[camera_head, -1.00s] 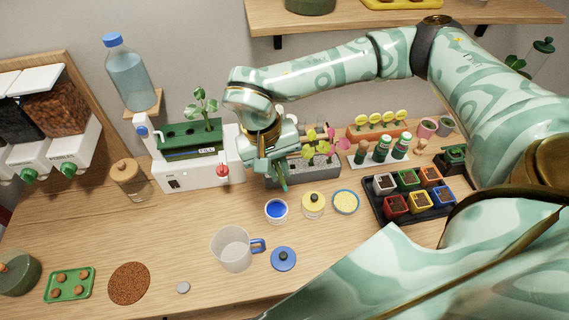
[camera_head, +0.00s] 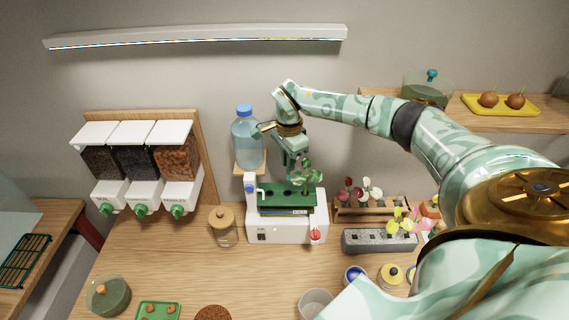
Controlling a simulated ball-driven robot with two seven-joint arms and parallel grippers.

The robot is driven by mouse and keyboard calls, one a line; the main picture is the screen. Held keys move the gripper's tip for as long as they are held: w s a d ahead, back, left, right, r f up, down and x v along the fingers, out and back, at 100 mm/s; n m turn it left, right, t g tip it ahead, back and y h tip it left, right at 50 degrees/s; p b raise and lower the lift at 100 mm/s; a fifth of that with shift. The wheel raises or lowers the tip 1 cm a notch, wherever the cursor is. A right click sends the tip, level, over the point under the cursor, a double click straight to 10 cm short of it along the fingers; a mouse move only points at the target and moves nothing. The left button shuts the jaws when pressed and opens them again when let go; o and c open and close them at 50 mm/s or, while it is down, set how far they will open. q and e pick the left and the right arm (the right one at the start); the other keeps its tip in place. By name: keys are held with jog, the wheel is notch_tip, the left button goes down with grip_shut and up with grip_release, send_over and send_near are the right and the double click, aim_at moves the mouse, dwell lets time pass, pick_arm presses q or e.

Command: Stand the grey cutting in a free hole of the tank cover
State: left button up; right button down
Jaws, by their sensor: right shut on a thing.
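The tank is a white unit (camera_head: 261,230) with a dark green cover (camera_head: 266,197) that has several holes. A leafy green cutting (camera_head: 311,172) stands upright towards the cover's right. My right gripper (camera_head: 294,172) is above the back of the cover, just left of that leafy cutting, pointing down. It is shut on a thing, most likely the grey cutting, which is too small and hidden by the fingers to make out. I cannot tell whether the held thing touches the cover. Dark holes show free on the cover's left part. My left gripper is not in view.
A blue-capped water bottle (camera_head: 246,140) stands close to the left of my right gripper. A grey rack (camera_head: 365,241) with pink and yellow cuttings and a wooden rack (camera_head: 345,213) are to the right. A corked jar (camera_head: 223,228) stands left of the tank.

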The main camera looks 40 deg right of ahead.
aim_at(288, 179)
jog(key=shift+f+b, duration=2.55)
jog(key=shift+f, duration=0.15)
jog(key=shift+r, duration=0.2)
jog(key=shift+p, duration=0.3)
jog(key=shift+p, duration=0.45)
jog(key=shift+f+b, duration=1.45)
jog(key=shift+f, duration=1)
jog(key=c, duration=0.9)
grip_release()
jog(key=shift+c, duration=0.2)
jog(key=shift+r, duration=0.1)
